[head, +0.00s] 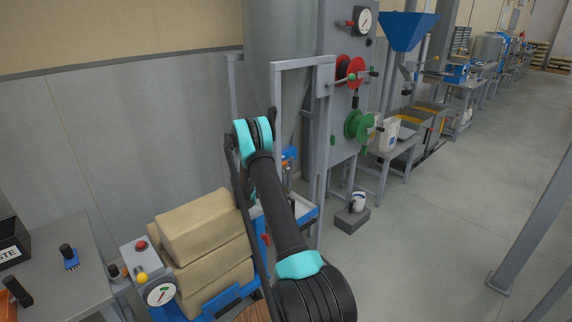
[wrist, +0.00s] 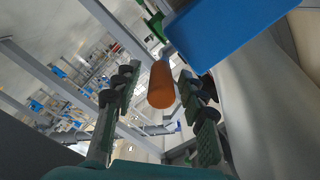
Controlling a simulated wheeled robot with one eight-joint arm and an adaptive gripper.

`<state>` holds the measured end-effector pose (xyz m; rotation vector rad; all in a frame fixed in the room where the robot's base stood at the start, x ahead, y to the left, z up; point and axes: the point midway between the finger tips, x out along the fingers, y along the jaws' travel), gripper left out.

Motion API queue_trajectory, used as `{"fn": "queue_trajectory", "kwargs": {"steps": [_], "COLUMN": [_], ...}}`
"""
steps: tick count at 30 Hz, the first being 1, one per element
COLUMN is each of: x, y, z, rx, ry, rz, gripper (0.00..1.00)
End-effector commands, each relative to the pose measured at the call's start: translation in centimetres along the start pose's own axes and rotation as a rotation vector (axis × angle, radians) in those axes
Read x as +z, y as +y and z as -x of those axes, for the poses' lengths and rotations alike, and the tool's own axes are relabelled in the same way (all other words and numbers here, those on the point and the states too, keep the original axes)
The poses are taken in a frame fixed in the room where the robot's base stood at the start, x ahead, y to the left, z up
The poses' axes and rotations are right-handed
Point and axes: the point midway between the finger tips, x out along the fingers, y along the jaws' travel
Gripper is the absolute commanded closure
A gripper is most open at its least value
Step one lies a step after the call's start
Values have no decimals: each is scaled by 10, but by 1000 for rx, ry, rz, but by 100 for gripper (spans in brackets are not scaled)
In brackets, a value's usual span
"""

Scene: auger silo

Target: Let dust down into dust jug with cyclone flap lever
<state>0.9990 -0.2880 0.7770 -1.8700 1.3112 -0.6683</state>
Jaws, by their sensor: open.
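In the wrist view my gripper (wrist: 160,108) is open, with one finger on each side. An orange lever handle (wrist: 161,86) shows between the two fingers, with clear gaps on both sides of it. I cannot tell how far along the fingers the handle reaches. In the head view my gripper is hidden, and no orange handle shows. A small white container (head: 357,201) stands on a dark block; I cannot tell if it is the dust jug.
Stacked tan sacks (head: 205,250) lie left of my arm, near a gauge (head: 161,294). A grey frame (head: 322,150) stands close by my arm, before a cabinet with red (head: 352,73) and green (head: 358,125) wheels.

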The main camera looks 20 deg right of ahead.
Motion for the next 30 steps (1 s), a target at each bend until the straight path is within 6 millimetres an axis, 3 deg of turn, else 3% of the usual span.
{"fn": "queue_trajectory", "kwargs": {"steps": [6, 17, 27, 30], "x": [0, 0, 0, 0], "y": [0, 0, 0, 0], "z": [-23, -28, -28, -28], "rx": [0, 0, 0, 0], "ry": [0, -1, -1, -1], "rz": [0, 0, 0, 0], "gripper": [58, 58, 98, 100]}}
